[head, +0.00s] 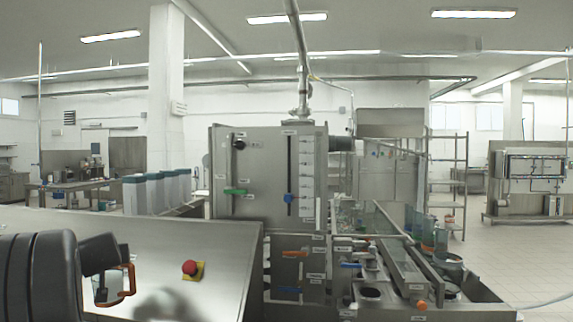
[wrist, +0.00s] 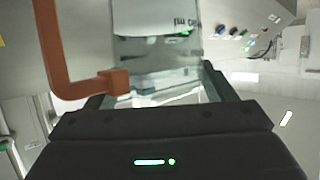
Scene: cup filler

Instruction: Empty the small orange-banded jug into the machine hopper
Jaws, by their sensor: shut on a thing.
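The small jug (head: 104,288) is at the lower left of the head view, low over the steel surface, its orange handle on its right side. In the wrist view the clear jug (wrist: 155,72) sits between the fingers, with its orange handle (wrist: 60,60) at the left. My gripper (wrist: 158,85) is shut on the jug. The jug's contents and exact tilt cannot be told. The machine (head: 262,195), a steel cabinet with green and blue handles, stands right of the jug, well apart from it. I cannot clearly pick out its hopper opening.
A steel worktop (head: 215,240) with a red emergency button (head: 190,268) lies between the jug and the machine. A vertical pipe (head: 297,60) rises above the cabinet. A conveyor section (head: 400,265) with orange and blue levers is at the right. Open floor lies farther right.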

